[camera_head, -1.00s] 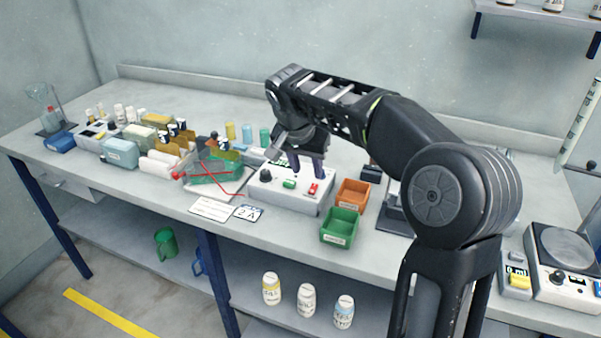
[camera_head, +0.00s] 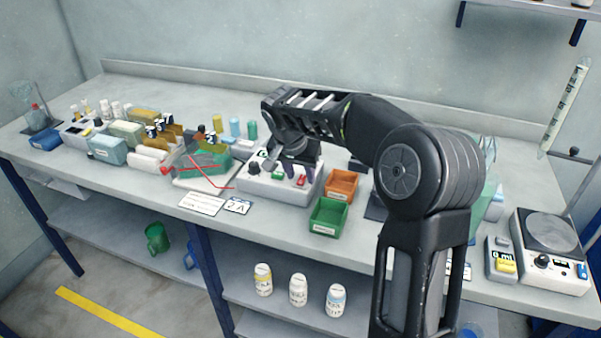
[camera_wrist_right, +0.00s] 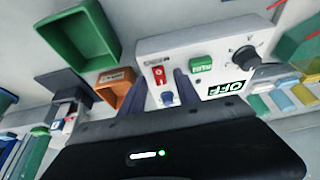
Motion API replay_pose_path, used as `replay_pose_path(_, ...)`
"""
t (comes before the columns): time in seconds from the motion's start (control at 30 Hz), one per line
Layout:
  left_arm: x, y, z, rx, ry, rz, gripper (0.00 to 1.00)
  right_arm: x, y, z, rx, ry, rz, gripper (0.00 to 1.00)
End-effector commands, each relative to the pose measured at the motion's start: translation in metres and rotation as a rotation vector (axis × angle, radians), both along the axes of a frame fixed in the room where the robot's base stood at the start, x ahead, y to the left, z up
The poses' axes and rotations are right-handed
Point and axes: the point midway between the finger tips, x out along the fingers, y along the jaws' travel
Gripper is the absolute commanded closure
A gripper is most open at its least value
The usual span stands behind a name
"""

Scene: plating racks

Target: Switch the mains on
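A white control box (camera_head: 285,192) stands on the bench, with a red switch (camera_head: 302,181), a green button (camera_head: 277,177) and a dark knob. In the right wrist view the box (camera_wrist_right: 190,42) shows the red switch (camera_wrist_right: 158,73), the green button (camera_wrist_right: 201,64), the black knob (camera_wrist_right: 245,57) and a green-on-black display reading OFF (camera_wrist_right: 225,88). My right gripper (camera_head: 279,170) is low over the box front; its fingers are apart, with the red switch visible between and beyond them in the wrist view. I cannot tell whether they touch the box. My left gripper is out of view.
An orange bin (camera_head: 341,184) and a green bin (camera_head: 328,217) stand just right of the box. A card marked 2 A (camera_head: 237,206) lies in front. A scale (camera_head: 550,250) stands at right.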

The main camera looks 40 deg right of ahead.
Motion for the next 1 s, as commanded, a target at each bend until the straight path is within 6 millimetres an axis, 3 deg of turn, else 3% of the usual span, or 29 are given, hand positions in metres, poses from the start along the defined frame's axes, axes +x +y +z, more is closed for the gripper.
replay_pose_path(0.33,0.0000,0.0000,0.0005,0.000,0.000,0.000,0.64,0.0010,-0.0015,-0.0052,0.000,0.000,0.000,0.62)
replay_pose_path(0.8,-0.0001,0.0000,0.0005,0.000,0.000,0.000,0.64,0.0010,-0.0015,-0.0049,0.000,0.000,0.000,1.00)
replay_pose_path(1.0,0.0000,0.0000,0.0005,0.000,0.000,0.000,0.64,0.0011,-0.0014,-0.0048,0.001,-0.001,0.000,1.00)
